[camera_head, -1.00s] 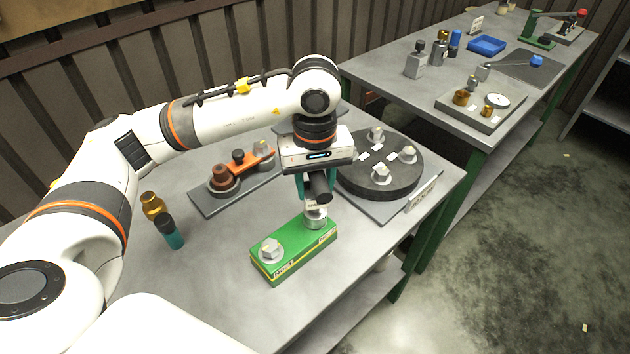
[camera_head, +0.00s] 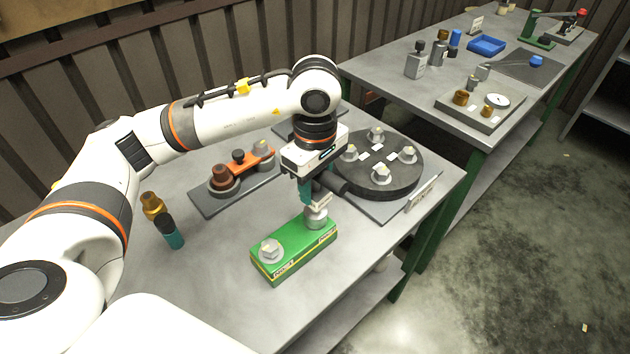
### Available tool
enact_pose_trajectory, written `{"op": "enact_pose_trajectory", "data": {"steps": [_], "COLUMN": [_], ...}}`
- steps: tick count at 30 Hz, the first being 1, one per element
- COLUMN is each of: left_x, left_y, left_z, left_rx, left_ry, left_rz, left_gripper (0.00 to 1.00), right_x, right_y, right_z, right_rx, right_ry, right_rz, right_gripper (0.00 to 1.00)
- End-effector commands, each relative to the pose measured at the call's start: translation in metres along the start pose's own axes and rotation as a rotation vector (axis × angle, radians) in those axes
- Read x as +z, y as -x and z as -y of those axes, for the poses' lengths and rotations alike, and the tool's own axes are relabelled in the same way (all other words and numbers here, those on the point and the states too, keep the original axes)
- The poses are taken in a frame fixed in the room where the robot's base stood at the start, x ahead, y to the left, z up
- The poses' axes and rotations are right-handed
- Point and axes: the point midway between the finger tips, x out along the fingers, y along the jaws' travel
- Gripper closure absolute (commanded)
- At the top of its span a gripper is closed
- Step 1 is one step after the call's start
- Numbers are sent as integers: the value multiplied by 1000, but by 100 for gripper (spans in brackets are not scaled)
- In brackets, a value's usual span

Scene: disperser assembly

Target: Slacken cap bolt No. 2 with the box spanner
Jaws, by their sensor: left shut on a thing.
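A silver hex bolt (camera_head: 271,249) stands on the block's left end. The bolt numbers are too small to read. My right gripper is not in view.
A black disc (camera_head: 392,187) with several silver hex bolts lies behind to the right. A grey plate with an orange bar (camera_head: 256,158) lies behind to the left. The table front is clear.

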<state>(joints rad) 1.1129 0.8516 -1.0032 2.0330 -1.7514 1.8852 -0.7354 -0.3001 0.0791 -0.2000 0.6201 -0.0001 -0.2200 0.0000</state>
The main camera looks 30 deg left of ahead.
Motion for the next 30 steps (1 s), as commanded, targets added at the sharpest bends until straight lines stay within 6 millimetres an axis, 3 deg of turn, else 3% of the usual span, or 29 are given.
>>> {"op": "enact_pose_trajectory", "data": {"steps": [6,16,30], "left_x": [0,0,0], "left_y": [1,0,7], "left_z": [1,1,1], "left_rx": [-4,-4,-5], "left_ry": [116,66,59], "left_rz": [-2,-1,-1], "left_gripper": [97,97,97], "right_x": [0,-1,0], "right_y": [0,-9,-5], "right_z": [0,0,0], "right_rx": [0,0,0], "right_ry": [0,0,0], "right_rz": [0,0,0], "right_gripper": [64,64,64]}}
